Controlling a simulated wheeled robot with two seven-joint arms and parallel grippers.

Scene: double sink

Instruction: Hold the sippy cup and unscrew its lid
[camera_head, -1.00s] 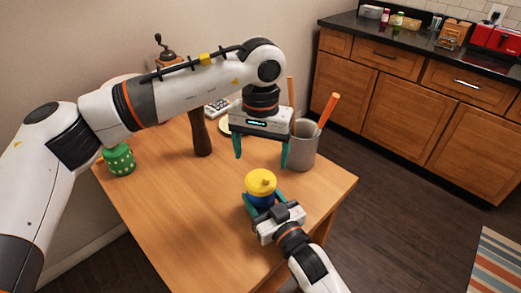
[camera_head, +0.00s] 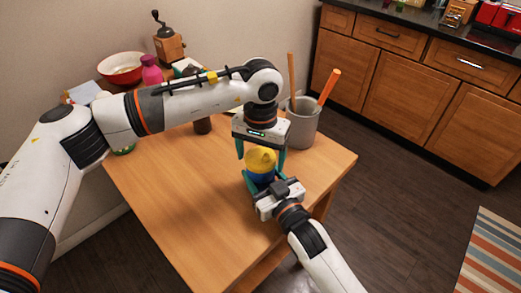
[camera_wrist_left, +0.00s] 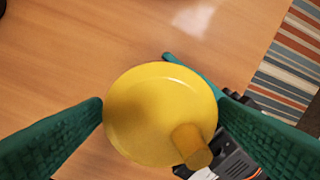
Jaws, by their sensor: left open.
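The sippy cup has a yellow lid (camera_head: 260,158) with a small spout and a blue body (camera_head: 261,177). It stands upright near the table's right edge. My left gripper (camera_head: 261,157) points down over it, open, with one finger on each side of the lid. In the left wrist view the round lid (camera_wrist_left: 150,110) lies between the two green fingers, with the spout (camera_wrist_left: 192,147) at its lower right. My right gripper (camera_head: 263,181) is shut on the blue body from the front right.
A grey utensil holder (camera_head: 302,125) with orange-handled tools stands just behind my left gripper. A red bowl (camera_head: 120,68), a pink bottle (camera_head: 151,70) and a coffee grinder (camera_head: 167,40) are at the back left. The table's (camera_head: 190,205) front left is clear.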

